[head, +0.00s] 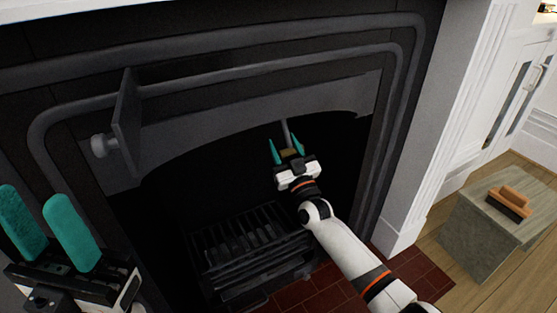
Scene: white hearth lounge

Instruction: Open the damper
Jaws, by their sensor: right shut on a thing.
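The damper rod (284,131) is a thin grey bar hanging down from under the fireplace hood, in the dark opening. A small brownish grip (289,153) shows at its lower end. My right gripper (287,148) is shut on this grip, with one teal finger on each side of it. How far the damper itself is open cannot be seen; the upper part is hidden behind the hood. My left gripper (33,205) is at the lower left, its two teal fingers apart and empty, away from the rod.
A dark plate (127,120) with a round knob (104,145) juts out from the hood's left side. A black grate (250,250) stands in the firebox above red tiles (420,270). A brush (511,201) lies on a stone block (475,235) at right.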

